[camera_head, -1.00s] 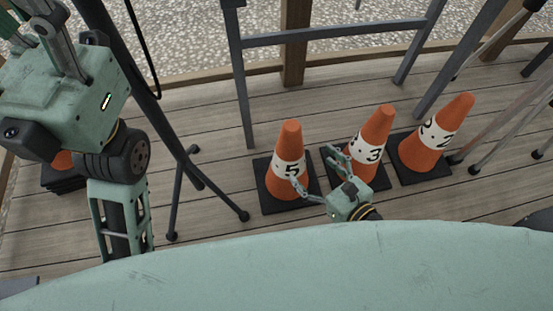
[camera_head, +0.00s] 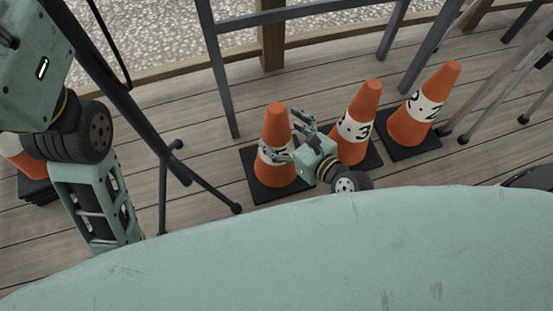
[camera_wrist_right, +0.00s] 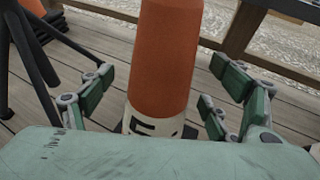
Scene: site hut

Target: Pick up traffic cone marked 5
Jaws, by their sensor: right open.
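The traffic cone marked 5 (camera_head: 277,124) is orange with a white band and stands upright on a black square base. In the head view its number is largely covered by my right gripper (camera_head: 284,135). The right gripper is open, with its fingers at the cone's right side and band. In the right wrist view the cone (camera_wrist_right: 165,60) rises between the spread green fingers of the right gripper (camera_wrist_right: 155,95), with part of the band's marking below. My left arm shows at the left of the head view, but its fingers are out of frame.
A cone marked 3 (camera_head: 362,105) and a cone marked 2 (camera_head: 437,88) stand to the right. Another cone (camera_head: 15,150) is partly hidden at far left. Dark metal legs (camera_head: 215,65) stand behind on the plank floor (camera_head: 170,105).

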